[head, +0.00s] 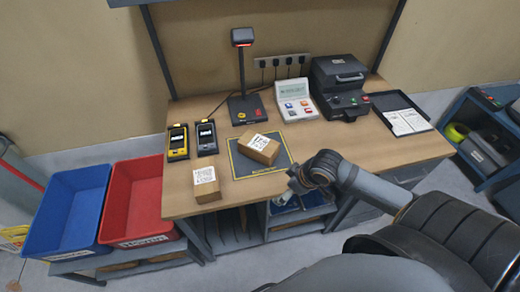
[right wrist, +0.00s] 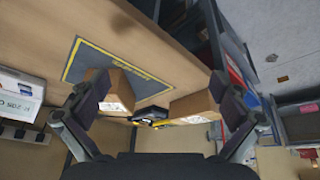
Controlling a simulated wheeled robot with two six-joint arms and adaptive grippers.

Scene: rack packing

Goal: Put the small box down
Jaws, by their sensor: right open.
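A small brown box (head: 208,190) with a white printed label on top rests on bare wood near the table's front edge, left of the mat. Another brown box (head: 262,154) with a label lies on the dark yellow-edged mat (head: 246,169). My right gripper (head: 294,184) is near the mat's front right corner, apart from both boxes. In the right wrist view its fingers (right wrist: 160,86) are spread wide with nothing held. That view shows the mat box (right wrist: 122,90) by the left finger and the small box (right wrist: 190,106) by the right finger. My left gripper is out of view.
Two handheld devices (head: 178,142) stand behind the small box. A scanner stand (head: 243,75), a keypad unit (head: 296,101) and a black printer (head: 340,84) line the back. Blue (head: 68,215) and red (head: 138,203) bins stand left of the table.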

